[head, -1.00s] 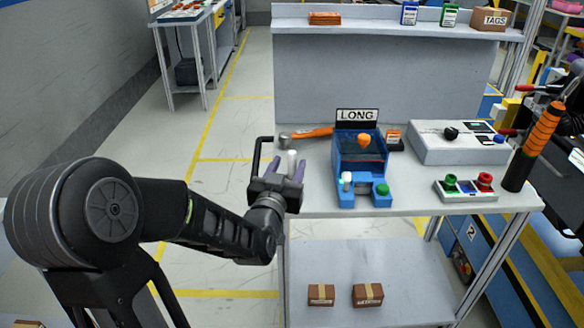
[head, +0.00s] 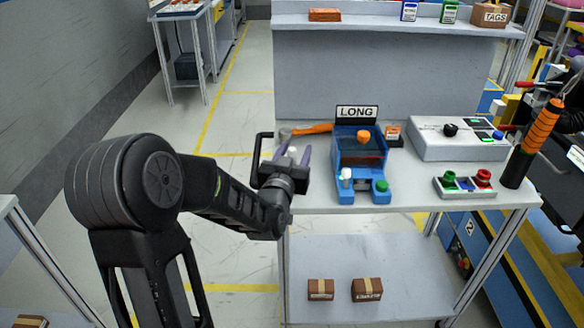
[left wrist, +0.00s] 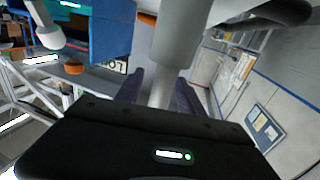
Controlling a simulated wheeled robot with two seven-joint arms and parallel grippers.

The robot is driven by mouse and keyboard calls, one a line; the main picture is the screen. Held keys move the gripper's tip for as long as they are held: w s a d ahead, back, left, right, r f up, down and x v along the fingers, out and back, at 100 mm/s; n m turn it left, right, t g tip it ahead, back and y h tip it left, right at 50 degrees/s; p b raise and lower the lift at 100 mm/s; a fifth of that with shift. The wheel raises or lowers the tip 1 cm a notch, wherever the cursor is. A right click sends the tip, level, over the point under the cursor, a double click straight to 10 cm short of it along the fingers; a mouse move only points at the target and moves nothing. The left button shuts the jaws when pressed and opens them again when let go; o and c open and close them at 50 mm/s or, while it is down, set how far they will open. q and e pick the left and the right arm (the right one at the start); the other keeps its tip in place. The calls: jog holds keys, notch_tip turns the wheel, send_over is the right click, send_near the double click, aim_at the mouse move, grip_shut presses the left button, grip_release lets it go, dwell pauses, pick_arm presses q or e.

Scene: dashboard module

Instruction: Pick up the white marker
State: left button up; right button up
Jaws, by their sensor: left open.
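The white marker (head: 292,152) stands near the left edge of the workbench, partly hidden by my left gripper (head: 294,155). My left gripper is open, with its two purple fingers on either side of the marker. In the left wrist view the marker (left wrist: 175,50) shows as a pale upright cylinder between the spread fingers (left wrist: 158,92). Its lower part is hidden behind the gripper body. I cannot tell whether either finger touches it. My right gripper is not in view.
A hammer with an orange handle (head: 312,129) lies just behind the marker. A grey control box (head: 458,142) and a button panel (head: 464,188) are farther right. The floor left of the bench is free.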

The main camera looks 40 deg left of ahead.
pick_arm(q)
grip_shut()
dwell(0.5)
